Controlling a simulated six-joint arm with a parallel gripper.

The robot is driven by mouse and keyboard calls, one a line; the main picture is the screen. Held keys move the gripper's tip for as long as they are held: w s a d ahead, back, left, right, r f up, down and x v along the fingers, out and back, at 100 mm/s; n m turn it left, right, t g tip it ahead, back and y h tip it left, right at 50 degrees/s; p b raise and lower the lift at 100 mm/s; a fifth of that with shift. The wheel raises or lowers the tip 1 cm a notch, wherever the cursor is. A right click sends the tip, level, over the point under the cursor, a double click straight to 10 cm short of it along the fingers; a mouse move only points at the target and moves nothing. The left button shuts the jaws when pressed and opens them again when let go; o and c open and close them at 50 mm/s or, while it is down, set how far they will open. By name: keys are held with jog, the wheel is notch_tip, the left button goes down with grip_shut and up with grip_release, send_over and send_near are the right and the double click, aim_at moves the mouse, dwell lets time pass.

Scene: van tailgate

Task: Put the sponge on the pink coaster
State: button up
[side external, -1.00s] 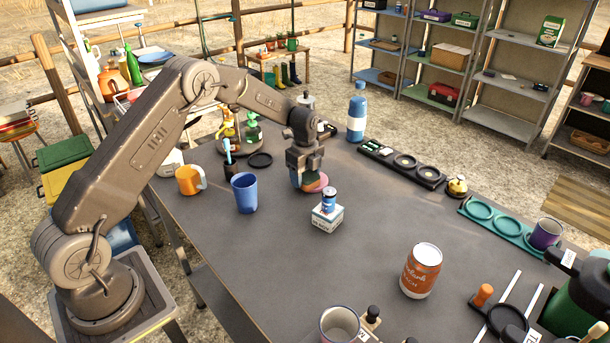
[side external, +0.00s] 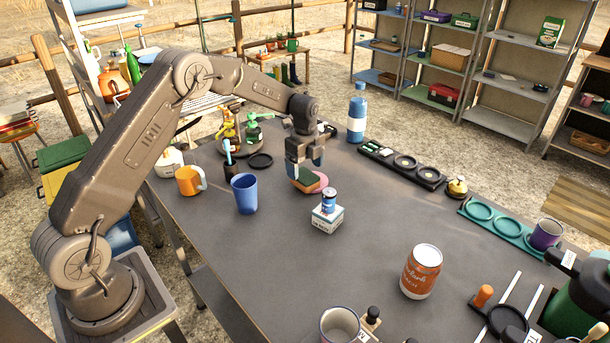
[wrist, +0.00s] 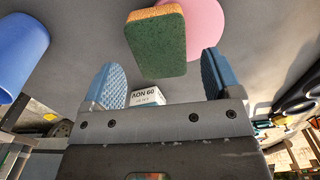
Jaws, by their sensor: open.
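The sponge (side external: 303,183) has an orange layer and a dark green layer. In the wrist view the sponge (wrist: 157,45) lies ahead of the fingertips, overlapping the left part of the pink coaster (wrist: 205,22). In the side view the pink coaster (side external: 321,183) shows at the sponge's right. The sponge covers part of the coaster; whether it rests fully on it I cannot tell. My gripper (side external: 305,162) is open and empty just above the sponge, its blue-padded fingers apart with nothing between them.
A blue cup (side external: 244,193) and orange mug (side external: 190,180) stand to the left. A blue and white bottle (side external: 357,113) stands behind.

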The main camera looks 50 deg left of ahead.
notch_tip(320, 180, up, 9)
notch_tip(320, 180, up, 6)
jog(key=n+t, duration=0.1)
jog(key=n, duration=0.2)
send_over(305, 176)
jog(key=s+d, duration=0.3)
jog(key=s, duration=0.1)
jog(key=s+d+r+n+t, duration=0.2)
jog(key=s+d+r+n, duration=0.25)
jog(key=s+r, duration=0.4)
jog(key=s+d+n+t, duration=0.1)
jog(key=s+n, duration=0.4)
jog(key=s, duration=0.5)
jog(key=s+d+f+n+t, duration=0.1)
jog(key=s+d+n, duration=0.3)
jog(key=s, duration=0.7)
jog(key=shift+f+n+t, duration=0.3)
jog(key=shift+n, duration=0.45)
